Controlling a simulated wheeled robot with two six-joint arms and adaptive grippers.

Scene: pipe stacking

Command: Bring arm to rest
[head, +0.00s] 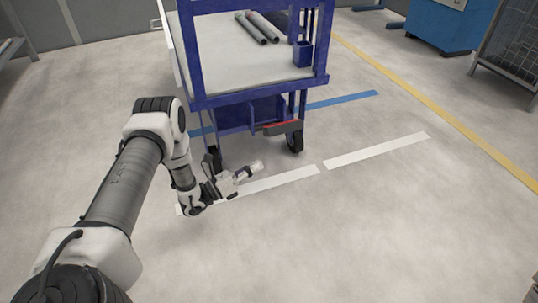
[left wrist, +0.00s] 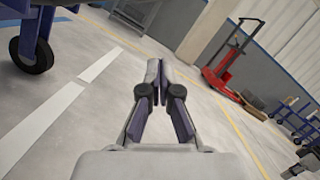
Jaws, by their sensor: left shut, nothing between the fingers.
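My left arm comes in from the left in the head view and bends down in front of the blue cart (head: 205,100). My left gripper (head: 256,167) is in front of the cart's lower part, above the floor. In the left wrist view the fingertips of the left gripper (left wrist: 159,64) are together with nothing between them. My right gripper is not in view. Grey pipes (head: 258,26) lie on the cart's top, well behind the gripper.
A small blue holder (head: 302,54) stands on the cart's right side. A blue cabinet (head: 438,24) and a wire cage (head: 510,50) stand at the upper right. A red pallet jack (left wrist: 225,65) shows in the left wrist view.

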